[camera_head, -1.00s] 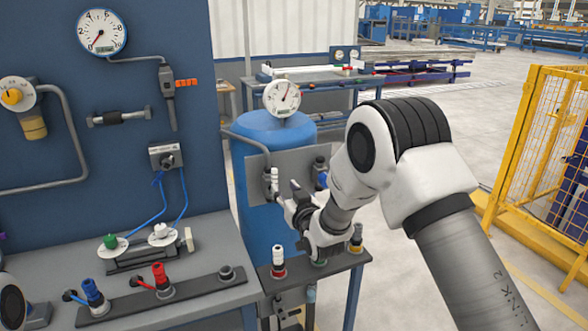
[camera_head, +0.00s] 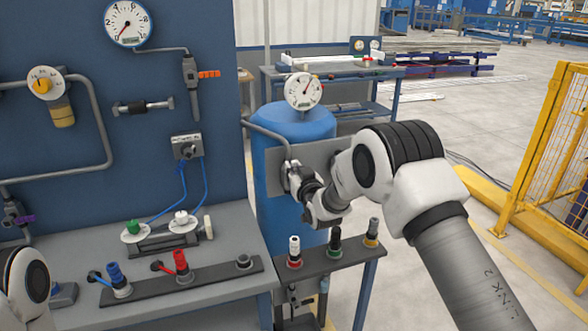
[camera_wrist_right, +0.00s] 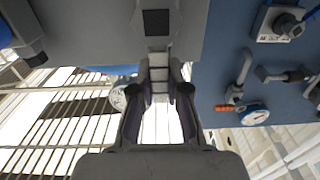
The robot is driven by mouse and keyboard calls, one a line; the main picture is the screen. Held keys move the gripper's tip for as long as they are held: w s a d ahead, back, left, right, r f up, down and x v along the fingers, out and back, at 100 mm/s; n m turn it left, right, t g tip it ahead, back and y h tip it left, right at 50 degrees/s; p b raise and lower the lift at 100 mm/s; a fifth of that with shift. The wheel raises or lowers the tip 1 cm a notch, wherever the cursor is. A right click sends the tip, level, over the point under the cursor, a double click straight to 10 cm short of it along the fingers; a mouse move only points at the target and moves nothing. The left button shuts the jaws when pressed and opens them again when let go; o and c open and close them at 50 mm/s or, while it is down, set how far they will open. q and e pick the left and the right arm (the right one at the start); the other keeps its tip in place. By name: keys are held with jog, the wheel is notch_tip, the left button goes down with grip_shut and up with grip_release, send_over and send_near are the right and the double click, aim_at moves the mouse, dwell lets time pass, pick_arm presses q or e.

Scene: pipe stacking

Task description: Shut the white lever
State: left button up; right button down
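The white lever's ribbed grip shows in the right wrist view (camera_wrist_right: 159,76), between the two fingertips of my right gripper (camera_wrist_right: 160,68). The fingers lean inward and lie close along both sides of it, so the gripper looks shut on it. In the head view my right gripper (camera_head: 299,178) is at the grey plate (camera_head: 323,155) in front of the blue tank (camera_head: 280,128). There the gripper and wrist cover most of the lever, and its exact angle is hidden. My left gripper is outside the views; only part of my left arm shows at the lower left.
The workbench (camera_head: 225,225) is at left. A yellow fence (camera_head: 545,150) is at right, with open floor before it.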

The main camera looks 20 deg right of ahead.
jog(key=shift+d, duration=0.1)
jog(key=d+f+m+b, duration=0.5)
jog(key=m+b, duration=0.5)
jog(key=m, duration=0.8)
jog(key=shift+d+f, duration=0.2)
jog(key=shift+f, duration=0.2)
dwell(0.5)
jog(key=c, duration=1.1)
grip_release()
jog(key=shift+w, duration=0.1)
jog(key=shift+c, duration=0.2)
